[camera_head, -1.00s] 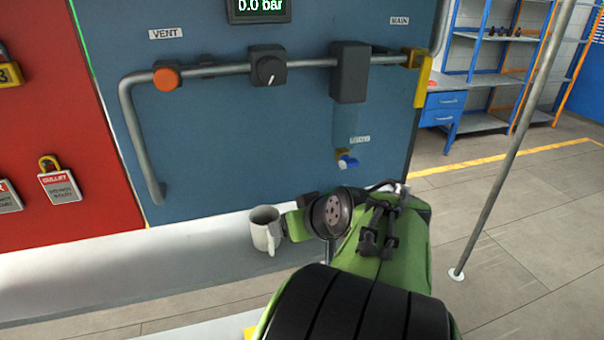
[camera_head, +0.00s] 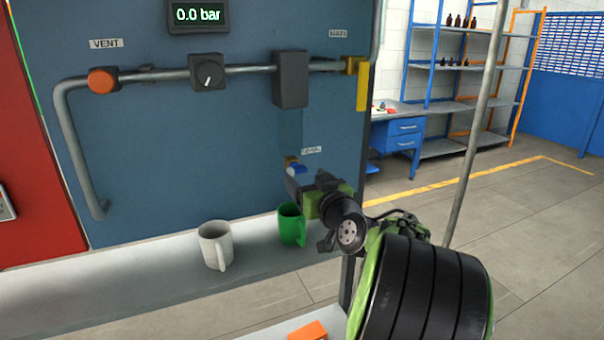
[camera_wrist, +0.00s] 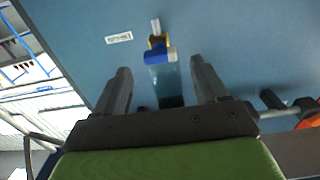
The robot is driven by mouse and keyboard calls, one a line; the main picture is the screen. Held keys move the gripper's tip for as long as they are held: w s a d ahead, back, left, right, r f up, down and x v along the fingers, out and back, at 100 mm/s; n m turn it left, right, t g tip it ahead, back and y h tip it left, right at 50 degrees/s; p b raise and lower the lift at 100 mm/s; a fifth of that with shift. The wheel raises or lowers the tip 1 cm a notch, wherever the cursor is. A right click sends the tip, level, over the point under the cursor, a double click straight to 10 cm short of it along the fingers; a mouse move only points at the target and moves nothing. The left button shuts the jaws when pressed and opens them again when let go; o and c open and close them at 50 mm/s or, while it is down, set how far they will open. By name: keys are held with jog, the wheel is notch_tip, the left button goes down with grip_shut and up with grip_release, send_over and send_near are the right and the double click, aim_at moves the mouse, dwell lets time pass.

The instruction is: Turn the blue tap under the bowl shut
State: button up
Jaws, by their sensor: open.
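The blue tap (camera_head: 297,169) sits on a brass fitting at the bottom of the clear bluish bowl (camera_head: 289,128), which hangs under a dark block on the pipe. My gripper (camera_head: 306,184) is just below and right of the tap in the head view, fingers pointing toward the panel. In the wrist view the tap (camera_wrist: 160,56) shows between and slightly beyond the two open fingertips (camera_wrist: 160,70). The fingers look empty, with a gap on both sides of the tap. Whether either finger touches it cannot be told.
A white mug (camera_head: 213,244) and a green mug (camera_head: 291,225) stand on the ledge (camera_head: 140,275) below the panel, the green one close under my gripper. A yellow handle (camera_head: 362,86) is on the pipe at upper right. A grey pole (camera_head: 470,150) stands at right.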

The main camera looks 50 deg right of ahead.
aim_at(299, 172)
jog(key=x, duration=0.3)
jog(key=shift+w+d, duration=0.2)
jog(key=shift+w, duration=0.05)
jog(key=c, duration=1.1)
jog(key=shift+o, duration=0.2)
